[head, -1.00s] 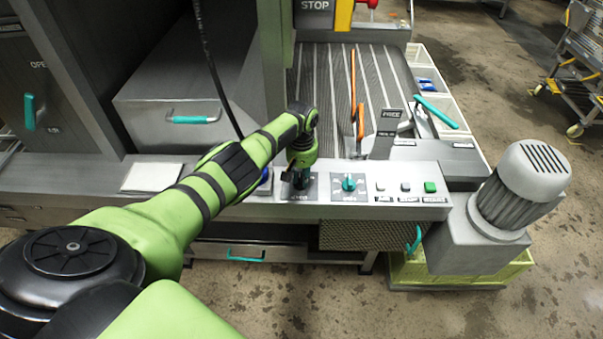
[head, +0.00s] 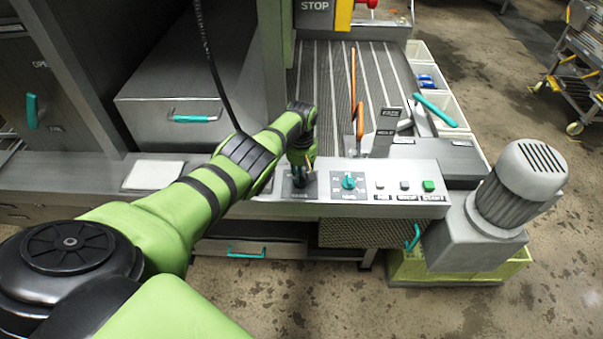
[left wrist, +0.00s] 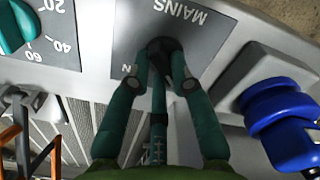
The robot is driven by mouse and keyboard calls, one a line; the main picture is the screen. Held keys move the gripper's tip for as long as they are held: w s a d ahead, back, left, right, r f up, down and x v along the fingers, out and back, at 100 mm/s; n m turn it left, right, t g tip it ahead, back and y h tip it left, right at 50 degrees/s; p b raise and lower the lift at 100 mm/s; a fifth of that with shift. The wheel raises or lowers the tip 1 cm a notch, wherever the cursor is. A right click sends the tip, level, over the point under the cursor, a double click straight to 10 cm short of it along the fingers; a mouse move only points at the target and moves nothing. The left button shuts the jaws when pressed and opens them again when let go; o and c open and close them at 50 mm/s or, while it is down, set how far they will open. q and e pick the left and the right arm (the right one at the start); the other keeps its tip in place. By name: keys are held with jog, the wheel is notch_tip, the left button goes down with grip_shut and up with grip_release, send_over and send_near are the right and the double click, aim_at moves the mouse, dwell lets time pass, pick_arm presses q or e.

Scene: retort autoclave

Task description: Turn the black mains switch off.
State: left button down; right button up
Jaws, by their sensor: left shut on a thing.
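The black mains switch (left wrist: 166,46) sits on a dark grey plate (left wrist: 203,52) marked MAINS, upside down in the left wrist view. My left gripper (left wrist: 162,62) is shut on the switch, with one teal finger on each side of it. The fingers hide much of the switch; only an N of a position mark shows beside it. In the head view my left gripper (head: 300,178) reaches down onto the left part of the control panel (head: 385,176), and the switch is mostly hidden there. My right gripper is not in view.
A teal rotary dial (head: 348,181) is just right of the gripper, then several push buttons, one green (head: 428,186). A grey motor (head: 520,185) is at right.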

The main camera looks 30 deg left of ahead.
pick_arm(q)
jog(key=shift+a, duration=0.1)
dwell(0.4)
jog(key=c, duration=1.1)
grip_release()
jog(key=shift+r, duration=0.1)
jog(key=shift+w+r, duration=0.1)
jog(key=shift+r, duration=0.3)
notch_tip(320, 180, up, 11)
